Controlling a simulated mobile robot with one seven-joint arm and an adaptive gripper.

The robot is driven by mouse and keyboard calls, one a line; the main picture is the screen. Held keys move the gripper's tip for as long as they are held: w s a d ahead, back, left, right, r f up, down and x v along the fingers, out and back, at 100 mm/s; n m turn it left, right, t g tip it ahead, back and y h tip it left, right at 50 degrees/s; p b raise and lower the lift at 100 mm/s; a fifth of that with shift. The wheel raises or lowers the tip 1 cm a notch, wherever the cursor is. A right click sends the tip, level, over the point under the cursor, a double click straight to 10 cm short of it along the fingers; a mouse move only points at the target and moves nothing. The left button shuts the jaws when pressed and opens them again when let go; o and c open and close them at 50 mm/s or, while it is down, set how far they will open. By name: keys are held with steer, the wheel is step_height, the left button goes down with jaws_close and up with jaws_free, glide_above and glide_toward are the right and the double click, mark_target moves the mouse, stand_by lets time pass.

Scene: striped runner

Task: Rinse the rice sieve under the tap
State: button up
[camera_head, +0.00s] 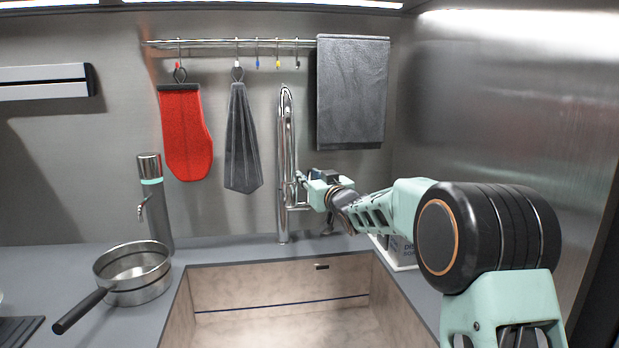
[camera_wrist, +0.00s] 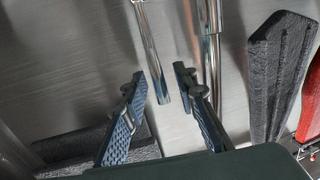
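A steel round vessel with a black handle (camera_head: 135,272), which looks like the rice sieve, stands on the counter left of the sink; whether it is one piece or two stacked is unclear. The tall chrome tap (camera_head: 285,150) rises behind the sink (camera_head: 280,272). My gripper (camera_head: 303,184) is beside the tap's column, at its right side. In the wrist view my gripper (camera_wrist: 160,78) is open, and a thin chrome rod (camera_wrist: 152,50), apparently the tap lever, shows between its fingertips with gaps on both sides. No water shows.
A grey dispenser (camera_head: 155,200) stands left of the tap. A red mitt (camera_head: 185,135), a grey cloth (camera_head: 242,140) and a dark towel (camera_head: 352,92) hang from a wall rail (camera_head: 220,43). A white box (camera_head: 400,252) is partly hidden behind my arm. The basin looks empty.

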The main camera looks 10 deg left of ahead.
jaws_close()
stand_by(0.3)
steer(key=b, duration=0.3)
steer(key=shift+s+f+t, duration=0.2)
steer(key=shift+f+t, duration=0.1)
steer(key=shift+f, duration=0.1)
steer(key=b, duration=0.3)
steer(key=s+t+b, duration=0.1)
steer(key=b, duration=0.2)
steer(key=t+y+b, duration=0.1)
steer(key=b, duration=0.1)
steer(key=shift+s+d+f+n+b, duration=0.25)
steer(key=shift+s+n+b, duration=0.05)
steer(key=shift+s+b, duration=0.1)
steer(key=shift+r, duration=0.1)
